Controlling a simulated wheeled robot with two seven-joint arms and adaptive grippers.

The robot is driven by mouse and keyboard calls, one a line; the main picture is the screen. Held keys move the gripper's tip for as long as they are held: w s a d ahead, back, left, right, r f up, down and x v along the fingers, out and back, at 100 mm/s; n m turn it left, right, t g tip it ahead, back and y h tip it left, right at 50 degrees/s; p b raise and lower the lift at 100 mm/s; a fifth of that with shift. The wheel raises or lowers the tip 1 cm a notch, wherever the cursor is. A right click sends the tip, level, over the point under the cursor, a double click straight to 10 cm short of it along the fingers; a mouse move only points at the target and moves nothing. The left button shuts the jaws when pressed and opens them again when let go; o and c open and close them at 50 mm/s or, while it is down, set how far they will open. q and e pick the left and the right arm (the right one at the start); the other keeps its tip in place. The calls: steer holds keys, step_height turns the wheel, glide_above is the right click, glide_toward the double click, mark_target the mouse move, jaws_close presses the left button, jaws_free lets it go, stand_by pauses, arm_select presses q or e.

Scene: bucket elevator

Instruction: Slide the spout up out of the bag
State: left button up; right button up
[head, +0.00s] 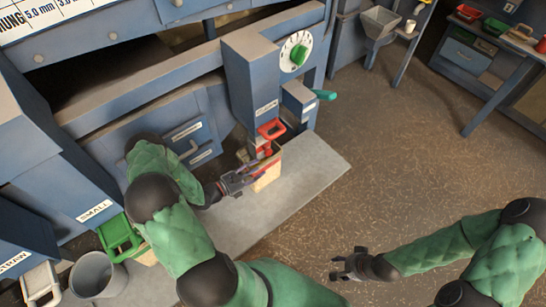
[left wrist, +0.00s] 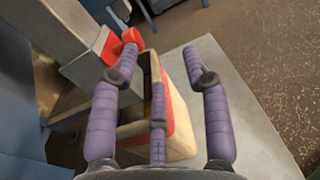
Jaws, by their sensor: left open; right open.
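The spout is a red piece with a loop handle (head: 271,129) below a blue-grey chute box, and its lower part reaches down to the bag. It also shows in the left wrist view (left wrist: 120,45). The bag is cream with a red band (left wrist: 180,125) and stands on a pale slab; it is partly hidden in the head view (head: 266,181). My left gripper (head: 258,168) is open at the bag's top, with its purple fingers spread over the bag in the left wrist view (left wrist: 165,75). I cannot tell whether they touch it. My right gripper (head: 340,265) is open and empty above the floor.
The chute box (head: 253,85) with a green dial (head: 299,54) stands right behind the bag. A teal lever (head: 325,94) sticks out at its right. A green spout (head: 120,237) and a grey bucket (head: 97,274) are at left.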

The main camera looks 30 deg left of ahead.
mark_target(269, 151)
arm_select(q)
steer(key=shift+n+t+y, duration=0.6)
steer(key=shift+t+y, duration=0.1)
steer(key=w, duration=0.3)
steer(key=w+b, duration=0.1)
steer(key=w, duration=0.2)
steer(key=w+b, duration=0.1)
steer(key=w, duration=0.3)
steer(key=shift+w+d+r, duration=0.1)
steer(key=shift+d+r, duration=0.2)
steer(key=shift+d, duration=0.05)
jaws_close()
